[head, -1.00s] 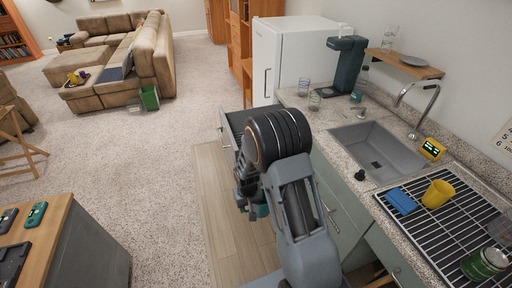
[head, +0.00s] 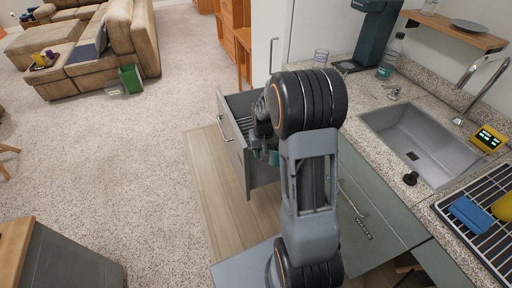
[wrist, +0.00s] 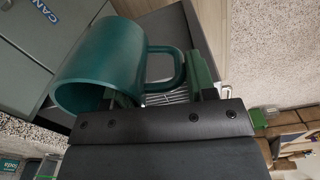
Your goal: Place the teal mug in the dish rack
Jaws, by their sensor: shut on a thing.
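The teal mug (wrist: 105,60) fills the left of the wrist view, tilted, with its open mouth toward the lower left and its handle toward the right. My gripper (wrist: 168,76) is shut on the mug at its handle side. In the head view my gripper (head: 264,138) is mostly hidden behind my arm, and only a small teal patch of the mug (head: 273,157) shows beside the open drawer. The dish rack (head: 490,255) is a black wire grid on the counter at the right edge, cut off by the frame. It is well apart from the mug.
A blue sponge (head: 470,214) and a yellow cup (head: 504,207) are on the rack. The sink (head: 425,145) lies behind it, with a black stopper (head: 411,178) at its edge. An open drawer (head: 232,130) juts out left of my arm.

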